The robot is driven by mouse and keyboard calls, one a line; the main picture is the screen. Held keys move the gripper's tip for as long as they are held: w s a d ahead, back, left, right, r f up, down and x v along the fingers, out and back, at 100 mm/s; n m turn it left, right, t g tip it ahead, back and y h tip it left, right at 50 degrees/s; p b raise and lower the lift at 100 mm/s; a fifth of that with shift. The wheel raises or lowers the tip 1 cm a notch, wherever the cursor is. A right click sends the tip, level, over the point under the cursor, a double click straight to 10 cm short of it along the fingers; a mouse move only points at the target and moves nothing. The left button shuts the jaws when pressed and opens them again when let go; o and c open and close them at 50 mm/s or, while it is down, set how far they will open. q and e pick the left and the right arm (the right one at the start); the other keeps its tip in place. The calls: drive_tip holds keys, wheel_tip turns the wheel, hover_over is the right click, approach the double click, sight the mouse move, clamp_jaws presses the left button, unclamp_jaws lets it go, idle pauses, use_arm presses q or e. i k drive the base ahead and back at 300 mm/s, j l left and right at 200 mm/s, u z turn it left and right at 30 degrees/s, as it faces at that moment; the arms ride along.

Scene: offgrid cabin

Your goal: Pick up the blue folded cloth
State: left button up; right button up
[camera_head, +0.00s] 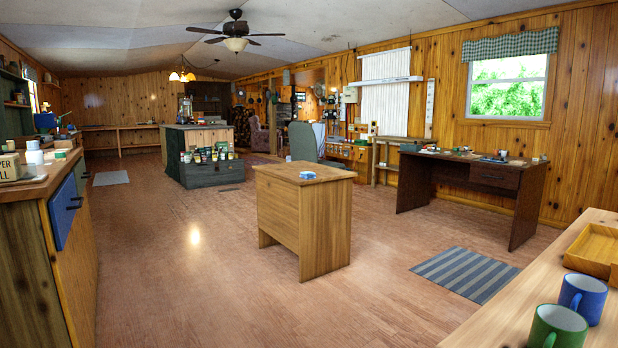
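A small blue and whitish item (308,175) lies on top of the light wooden desk (275,172) in the middle of the room. It looks like a folded cloth, but it is too small to be sure. A larger flat blue piece (63,211) is on the front of the left counter; I cannot tell whether it is cloth or a panel. Neither of my grippers is in view.
The left counter (35,183) carries containers. A wooden counter (500,300) at the lower right holds a green mug (556,328), a blue mug (584,298) and a wooden tray (588,262). A dark desk (455,172) and striped rug (464,272) are right. Open floor (190,270) lies left of the middle desk.

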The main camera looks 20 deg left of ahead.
sight(307, 175)
drive_tip(key=i+j+u, duration=0.1)
drive_tip(key=j, duration=0.3)
drive_tip(key=i+j, duration=0.15)
drive_tip(key=j, duration=0.25)
drive_tip(key=i+j+u, duration=0.35)
drive_tip(key=i+j, duration=0.8)
drive_tip(key=i+z, duration=0.45)
drive_tip(key=i+j+z, duration=0.2)
drive_tip(key=i+z, duration=0.25)
drive_tip(key=i, duration=0.15)
drive_tip(key=i+l+z, duration=0.2)
drive_tip(key=i, duration=1)
drive_tip(key=j, duration=0.1)
